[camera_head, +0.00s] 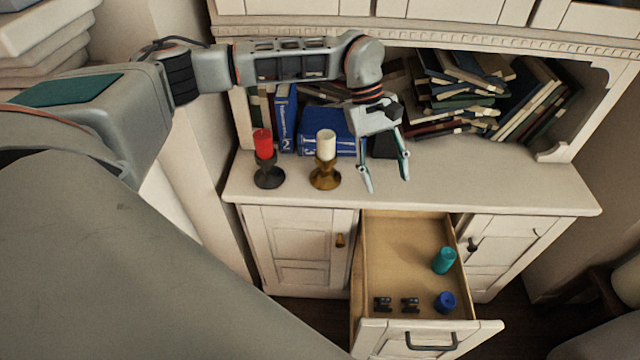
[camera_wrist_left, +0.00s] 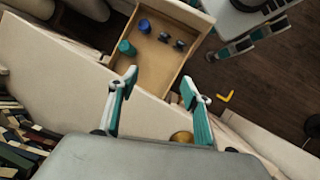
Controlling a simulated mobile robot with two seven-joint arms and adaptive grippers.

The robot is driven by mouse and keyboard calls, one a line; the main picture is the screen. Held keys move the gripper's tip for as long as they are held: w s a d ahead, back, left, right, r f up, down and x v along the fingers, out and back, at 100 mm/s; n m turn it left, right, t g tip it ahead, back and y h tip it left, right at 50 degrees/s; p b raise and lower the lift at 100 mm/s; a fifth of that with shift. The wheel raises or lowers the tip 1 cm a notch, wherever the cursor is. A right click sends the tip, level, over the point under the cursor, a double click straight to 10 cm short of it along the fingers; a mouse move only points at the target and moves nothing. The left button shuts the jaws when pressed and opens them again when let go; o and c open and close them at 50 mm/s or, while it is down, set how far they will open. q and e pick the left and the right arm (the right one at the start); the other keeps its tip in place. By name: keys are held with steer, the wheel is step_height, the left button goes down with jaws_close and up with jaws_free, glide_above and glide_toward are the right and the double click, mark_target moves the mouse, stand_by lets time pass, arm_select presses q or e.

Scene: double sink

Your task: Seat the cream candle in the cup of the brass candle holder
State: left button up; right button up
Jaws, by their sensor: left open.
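The cream candle (camera_head: 326,144) stands upright in the top of the brass candle holder (camera_head: 326,179), at the front left part of the cabinet top. A round brass edge (camera_wrist_left: 182,137), probably this holder, shows in the left wrist view, mostly hidden by my gripper. My left gripper (camera_head: 387,184) is open and empty, to the right of the holder and apart from it. Its spread fingers (camera_wrist_left: 158,92) also show in the left wrist view. A gripper with teal fingers, probably my right one (camera_wrist_left: 250,42), shows at that view's upper right; its opening is unclear.
A red candle (camera_head: 263,143) stands in a dark holder (camera_head: 269,178) to the left. Blue books (camera_head: 330,124) stand close behind. The open drawer (camera_head: 402,232) holds a teal candle (camera_head: 444,261), a blue candle (camera_head: 445,302) and two small dark objects. The cabinet top's right is clear.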

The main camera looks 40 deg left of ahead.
arm_select(q)
steer(key=s+d+r+n+h, duration=0.1)
steer(key=s+d+n+h, duration=0.25)
steer(key=d, duration=0.45)
steer(key=s+d+r+n+h, duration=0.1)
steer(key=s+d+n+h, duration=0.2)
steer(key=d+n+h, duration=0.35)
steer(key=s+d+r+n+h, duration=0.2)
steer(key=s+d+n+h, duration=0.1)
steer(key=d, duration=0.6)
steer(key=w+a+f+n+t+y, duration=0.2)
steer(key=a+f+n+t+y, duration=0.45)
steer(key=n, duration=1.05)
steer(key=w+a+f+n+t+y, duration=0.25)
steer(key=a+f+n+t, duration=0.45)
steer(key=n+t, duration=0.65)
steer(key=s+a+f+n+g+y, duration=0.7)
steer(key=s+a+f+n, duration=0.6)
steer(key=f, duration=0.5)
steer(key=s+n+g, duration=0.1)
steer(key=s+n, duration=0.1)
steer(key=shift+s+a, duration=0.15)
steer(key=shift+s, duration=0.25)
steer(key=shift+f, duration=0.1)
